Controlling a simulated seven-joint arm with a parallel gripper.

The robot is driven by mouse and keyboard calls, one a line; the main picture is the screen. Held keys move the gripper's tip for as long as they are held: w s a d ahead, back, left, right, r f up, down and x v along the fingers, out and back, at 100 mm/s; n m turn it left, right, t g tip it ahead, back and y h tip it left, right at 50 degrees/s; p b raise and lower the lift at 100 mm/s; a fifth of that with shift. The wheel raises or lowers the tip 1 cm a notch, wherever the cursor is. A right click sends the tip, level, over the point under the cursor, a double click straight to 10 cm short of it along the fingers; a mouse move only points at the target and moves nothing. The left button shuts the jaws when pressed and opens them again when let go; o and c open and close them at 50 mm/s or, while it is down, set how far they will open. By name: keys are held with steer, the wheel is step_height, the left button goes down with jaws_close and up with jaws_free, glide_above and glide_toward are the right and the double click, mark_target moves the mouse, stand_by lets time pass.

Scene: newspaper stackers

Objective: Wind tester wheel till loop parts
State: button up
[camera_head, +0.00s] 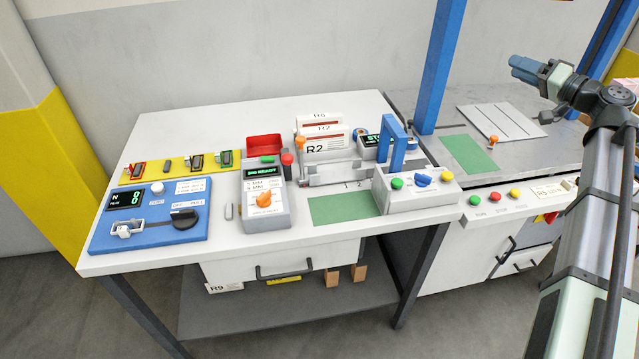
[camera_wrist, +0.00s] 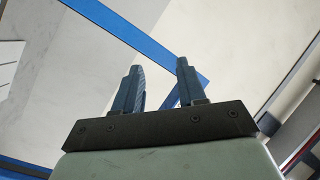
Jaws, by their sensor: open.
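The tester is a blue box (camera_head: 150,240) at the left front of the white table. Its display (camera_head: 126,199) shows green zeros beside an N. A black wheel (camera_head: 184,219) sits on its right side and a pale clamp (camera_head: 126,229) on its left. A thin strip spans between clamp and wheel; whether it is a closed loop is too small to tell. My gripper (camera_head: 525,68) is far away at the upper right, above the grey bench. In the wrist view its blue fingers (camera_wrist: 158,80) are apart with nothing between them.
A yellow strip (camera_head: 170,168) with several coloured clips lies behind the tester. A grey box with an orange knob (camera_head: 265,200) stands to its right. A blue arch (camera_head: 394,140) and a tall blue post (camera_head: 440,65) rise between my gripper and the tester.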

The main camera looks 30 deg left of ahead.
steer(key=s+a+r+n+g+y, duration=0.1)
steer(key=s+a+r+n+y, duration=0.15)
steer(key=a+r, duration=0.4)
steer(key=s+a+r+n+g+y, duration=0.1)
steer(key=s+a+r+n, duration=0.25)
steer(key=r, duration=0.65)
steer(key=s+a+f+n+g+h, duration=0.1)
steer(key=s+a+n+g, duration=0.25)
steer(key=a, duration=0.55)
steer(key=s+a+f+n+g+h, duration=0.1)
steer(key=s+a+f+h, duration=0.1)
steer(key=s+a+f, duration=0.35)
steer(key=s+a+f+n+g+h, duration=0.2)
steer(key=a+f, duration=0.1)
steer(key=a, duration=0.6)
steer(key=n+t+h, duration=0.2)
steer(key=n+h, duration=0.8)
steer(key=h, duration=0.5)
glide_above(182, 211)
step_height(182, 211, down, 24)
steer(key=shift+m, duration=0.25)
step_height(182, 211, down, 13)
steer(key=shift+r, duration=0.1)
